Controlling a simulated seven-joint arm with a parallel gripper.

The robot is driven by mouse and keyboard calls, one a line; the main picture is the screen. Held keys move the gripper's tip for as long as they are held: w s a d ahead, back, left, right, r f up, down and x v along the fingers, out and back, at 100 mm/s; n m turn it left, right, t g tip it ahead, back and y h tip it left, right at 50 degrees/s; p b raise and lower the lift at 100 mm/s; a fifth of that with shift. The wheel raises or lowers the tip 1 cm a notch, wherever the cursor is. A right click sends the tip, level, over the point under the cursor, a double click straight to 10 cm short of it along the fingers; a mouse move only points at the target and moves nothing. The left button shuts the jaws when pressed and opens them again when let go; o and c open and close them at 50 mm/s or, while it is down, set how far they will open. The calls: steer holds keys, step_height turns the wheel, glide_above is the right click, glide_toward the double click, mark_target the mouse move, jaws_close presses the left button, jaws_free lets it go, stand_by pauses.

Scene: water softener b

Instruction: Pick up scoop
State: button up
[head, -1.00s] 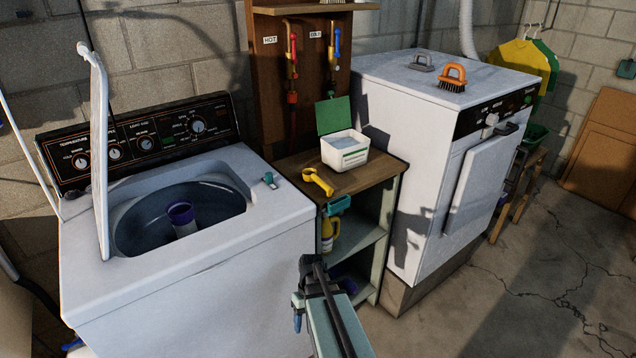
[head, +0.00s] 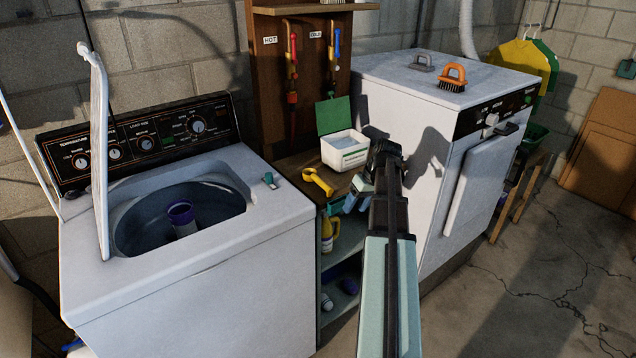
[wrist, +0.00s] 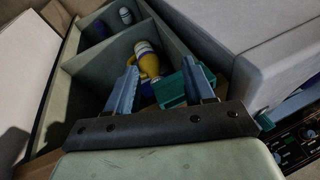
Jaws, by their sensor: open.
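The yellow scoop (head: 317,182) lies on the wooden top of the small cabinet, near its left front corner, beside the washing machine. My gripper (head: 353,195) is at the cabinet's front edge, to the right of the scoop and apart from it. Its two blue fingers are open, with nothing held; they also show in the wrist view (wrist: 160,80). A teal item (wrist: 170,92) shows between and behind the fingers in the wrist view. I cannot make out the scoop in the wrist view.
An open white tub with green lid (head: 345,150) stands behind my gripper. A yellow bottle (head: 328,232) is on the shelf below. The washing machine (head: 190,275) is left, its lid raised. The white dryer (head: 425,90) is right, with an orange brush (head: 453,77) on top.

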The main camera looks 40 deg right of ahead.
steer(key=w+d+r+t, duration=0.15)
steer(key=w+r, duration=0.25)
steer(key=r, duration=0.6)
steer(key=h, duration=0.1)
glide_toward(322, 181)
steer(key=shift+n, duration=0.3)
steer(key=x, duration=0.4)
steer(key=shift+w+f, duration=0.2)
steer(key=shift+f, duration=0.05)
steer(key=shift+w+x, duration=0.15)
steer(key=shift+x, duration=1.15)
steer(key=shift+w+x, duration=0.1)
steer(key=shift+x, duration=1.2)
steer(key=shift+d, duration=0.15)
jaws_close()
